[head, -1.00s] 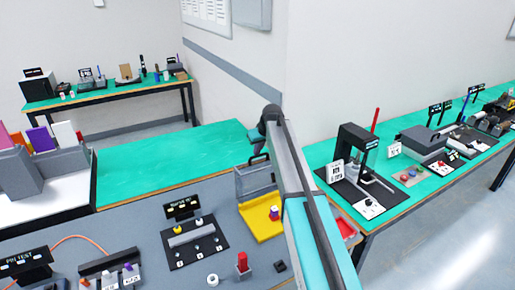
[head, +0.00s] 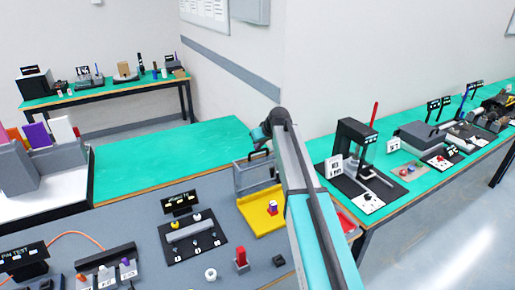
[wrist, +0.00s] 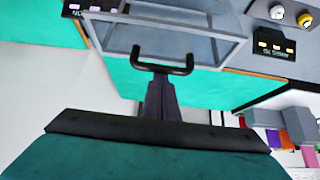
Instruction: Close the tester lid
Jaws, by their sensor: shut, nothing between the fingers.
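The tester lid (head: 240,178) is a grey frame with a clear panel. It stands raised at the back edge of the yellow tester base (head: 249,221). A small part with red, white and purple (head: 274,208) stands on the base. In the wrist view the lid (wrist: 203,46) fills the top, with its black bar handle (wrist: 163,69) towards me. My gripper (wrist: 160,82) is shut and empty, its fingertips right at the handle; I cannot tell whether they touch it. In the head view my gripper (head: 259,151) is behind the lid's top edge, partly hidden by my arm.
A black fixture board (head: 190,250) with knobs lies left of the tester. A red-topped post (head: 241,257), a white ring (head: 211,274) and a black block (head: 279,261) stand in front. A red bin (head: 346,223) is at the right. The green table (head: 165,165) behind is clear.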

